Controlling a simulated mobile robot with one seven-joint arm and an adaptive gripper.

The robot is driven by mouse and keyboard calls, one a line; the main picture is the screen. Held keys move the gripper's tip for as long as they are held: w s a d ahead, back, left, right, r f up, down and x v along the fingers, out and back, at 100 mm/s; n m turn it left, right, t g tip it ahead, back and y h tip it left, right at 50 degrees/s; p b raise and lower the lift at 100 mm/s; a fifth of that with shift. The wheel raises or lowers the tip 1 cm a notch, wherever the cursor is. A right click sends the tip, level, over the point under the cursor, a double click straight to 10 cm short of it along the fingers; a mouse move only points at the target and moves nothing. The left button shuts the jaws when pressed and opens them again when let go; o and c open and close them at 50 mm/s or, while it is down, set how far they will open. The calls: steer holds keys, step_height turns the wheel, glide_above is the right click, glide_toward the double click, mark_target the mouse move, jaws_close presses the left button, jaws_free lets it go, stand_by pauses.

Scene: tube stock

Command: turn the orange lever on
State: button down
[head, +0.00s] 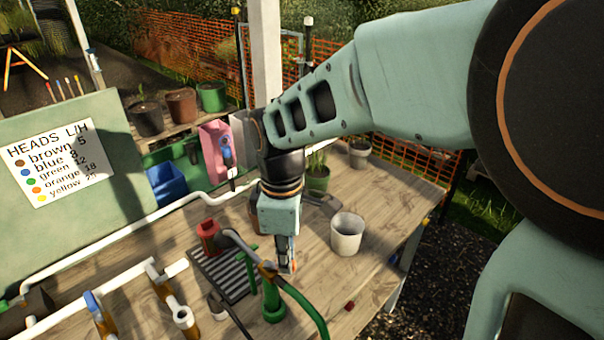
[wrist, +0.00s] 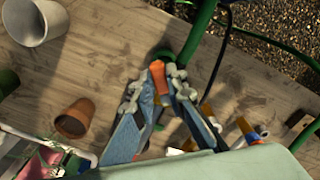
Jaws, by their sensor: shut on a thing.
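The orange lever (wrist: 158,70) shows between my fingertips in the wrist view, beside a green pipe (wrist: 200,35). My gripper (wrist: 164,74) is shut on the lever. In the head view, my gripper (head: 286,262) points down beside the green standpipe (head: 272,302) on the wooden bench. Most of the lever is hidden there by the fingers and the pipe top. I cannot tell its exact angle from the head view.
A white pot (head: 347,236) stands right of my gripper. A red can (head: 209,236) and a slatted drain grate (head: 228,278) lie to the left. A green hose (head: 309,309) curves off the standpipe. White pipes with coloured valves (head: 182,317) fill the front left.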

steer(key=shift+w+a+n+p, duration=0.2)
steer(key=shift+w+n+p, duration=0.35)
steer(key=shift+n, duration=1.15)
steer(key=shift+w+a+n+p, duration=0.25)
steer(key=shift+w+n+p, duration=0.2)
steer(key=shift+n, duration=1.25)
steer(key=shift+w+a+n+p, duration=0.2)
steer(key=shift+w+n+p, duration=0.35)
steer(key=shift+n, duration=1.15)
steer(key=shift+s, duration=0.1)
steer(key=c, duration=1.9)
jaws_free()
steer(key=shift+c, duration=0.2)
step_height(320, 180, up, 12)
